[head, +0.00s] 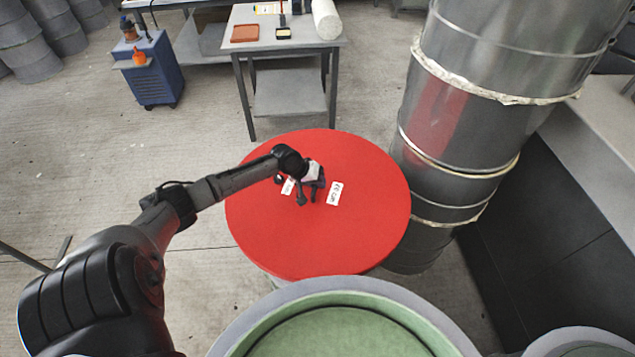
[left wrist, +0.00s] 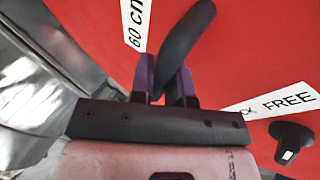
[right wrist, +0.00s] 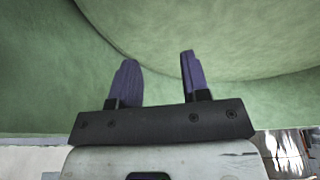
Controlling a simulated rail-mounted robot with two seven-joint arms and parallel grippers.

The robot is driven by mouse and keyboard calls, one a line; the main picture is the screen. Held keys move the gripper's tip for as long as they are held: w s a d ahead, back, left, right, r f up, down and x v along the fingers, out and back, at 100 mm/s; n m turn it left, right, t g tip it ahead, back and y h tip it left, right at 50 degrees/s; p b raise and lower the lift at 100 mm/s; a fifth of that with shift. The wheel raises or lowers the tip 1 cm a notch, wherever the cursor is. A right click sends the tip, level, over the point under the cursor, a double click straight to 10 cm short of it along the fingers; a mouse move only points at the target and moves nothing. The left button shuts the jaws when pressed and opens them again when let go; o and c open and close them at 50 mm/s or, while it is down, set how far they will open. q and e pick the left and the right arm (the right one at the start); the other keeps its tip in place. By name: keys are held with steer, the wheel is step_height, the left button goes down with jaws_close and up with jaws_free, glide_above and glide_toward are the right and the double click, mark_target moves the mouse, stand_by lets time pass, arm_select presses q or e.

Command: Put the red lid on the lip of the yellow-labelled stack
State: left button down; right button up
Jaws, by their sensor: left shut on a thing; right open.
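The red lid (head: 365,180) is a large flat disc with white printed labels and a black handle (left wrist: 190,35). My left gripper (head: 310,190) is over the lid's middle, shut on that handle. The red face also fills much of the left wrist view (left wrist: 240,60). Whether the lid rests on something or hangs is hidden beneath it. A tall grey metal stack (head: 455,130) stands at the right, close to the lid's edge; I see no clear yellow label on it. My right gripper (right wrist: 155,75) is open and empty, in front of a green surface.
A round green mould (head: 340,335) with a grey rim is at the bottom, just below the lid. A grey table (head: 285,40) and a blue cabinet (head: 155,70) stand farther back. A dark bench is at the right.

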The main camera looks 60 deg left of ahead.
arm_select(q)
steer(key=shift+w+f, duration=0.1)
steer(key=shift+f, duration=0.1)
arm_select(e)
steer(key=shift+a+f, duration=0.1)
arm_select(q)
steer(key=c, duration=1.1)
jaws_free()
steer(key=shift+a, duration=0.1)
steer(key=shift+o, duration=0.4)
steer(key=shift+f, duration=0.2)
steer(key=p+v, duration=0.3)
steer(key=v, duration=1.1)
steer(key=shift+p, duration=0.4)
arm_select(e)
steer(key=shift+r, duration=2)
